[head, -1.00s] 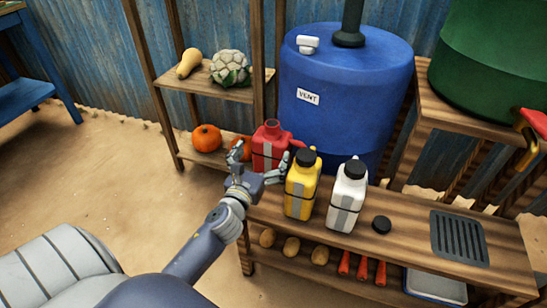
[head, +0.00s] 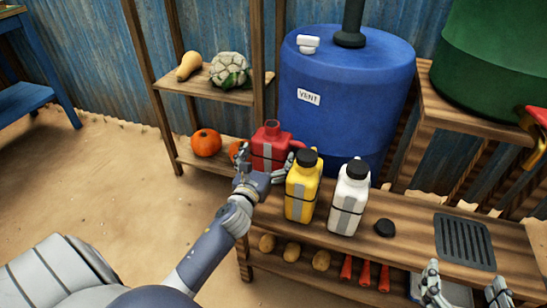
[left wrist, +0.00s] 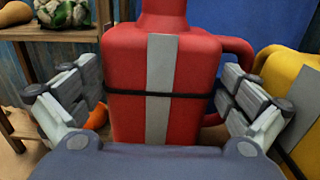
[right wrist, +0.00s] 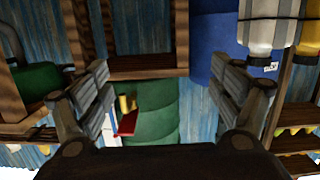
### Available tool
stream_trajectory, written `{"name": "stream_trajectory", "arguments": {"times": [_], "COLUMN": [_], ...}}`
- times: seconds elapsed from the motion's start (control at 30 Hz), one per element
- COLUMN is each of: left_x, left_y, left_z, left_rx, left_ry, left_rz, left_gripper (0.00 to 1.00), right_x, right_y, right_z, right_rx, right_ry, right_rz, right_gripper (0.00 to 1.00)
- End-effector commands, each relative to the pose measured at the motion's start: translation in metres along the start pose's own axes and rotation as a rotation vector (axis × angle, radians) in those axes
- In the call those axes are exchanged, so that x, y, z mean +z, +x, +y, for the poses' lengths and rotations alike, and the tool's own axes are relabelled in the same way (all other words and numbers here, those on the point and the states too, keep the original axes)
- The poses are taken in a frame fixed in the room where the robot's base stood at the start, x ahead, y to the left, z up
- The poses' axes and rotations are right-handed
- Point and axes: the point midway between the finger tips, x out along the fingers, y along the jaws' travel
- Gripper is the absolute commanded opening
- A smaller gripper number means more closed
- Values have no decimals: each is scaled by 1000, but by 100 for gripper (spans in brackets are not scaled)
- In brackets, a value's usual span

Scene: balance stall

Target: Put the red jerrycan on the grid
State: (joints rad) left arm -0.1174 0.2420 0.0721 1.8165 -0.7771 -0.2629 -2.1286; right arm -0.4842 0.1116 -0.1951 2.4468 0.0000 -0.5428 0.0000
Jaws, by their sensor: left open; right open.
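The red jerrycan (head: 271,144) stands uncapped at the left end of the wooden bench, beside the yellow jerrycan. My left gripper (head: 269,160) is open around it, one finger on each side. In the left wrist view the red jerrycan (left wrist: 160,85) fills the space between the fingers, its grey stripe and dark band facing me. The dark slotted grid (head: 465,241) lies bare at the bench's right end. My right gripper (head: 468,294) is open and empty at the lower right, in front of the grid.
A yellow jerrycan (head: 303,190) and a white jerrycan (head: 349,200), both black-capped, stand between the red one and the grid. A loose black cap (head: 384,228) lies near the white one. A blue barrel (head: 345,100) stands behind. A red-handled tap (head: 536,125) overhangs at right.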

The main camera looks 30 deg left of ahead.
Motion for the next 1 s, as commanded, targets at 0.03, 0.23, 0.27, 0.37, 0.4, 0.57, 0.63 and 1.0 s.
{"name": "stream_trajectory", "arguments": {"times": [0.03,0.23,0.27,0.37,0.4,0.57,0.63,1.0], "left_x": [0,0,0,0,0,0,0,1], "left_y": [9,31,32,34,33,33,33,33], "left_z": [0,1,0,0,0,0,0,0], "left_rx": [0,1,1,1,1,1,1,1], "left_ry": [1,1,1,1,1,1,1,0], "left_rz": [-3,-1,-1,0,1,0,0,-1], "left_gripper": [100,100,100,100,100,89,73,59], "right_x": [-4,-26,-27,-29,-30,-29,-29,-30], "right_y": [1,2,2,2,2,2,2,2], "right_z": [-1,-4,-4,-4,-4,-4,-4,-4], "right_rx": [-2,-8,-9,-9,-9,-9,-9,-9], "right_ry": [1,2,2,2,2,2,2,2], "right_rz": [29,133,139,149,149,148,147,147], "right_gripper": [86,86,86,86,86,86,86,86]}}
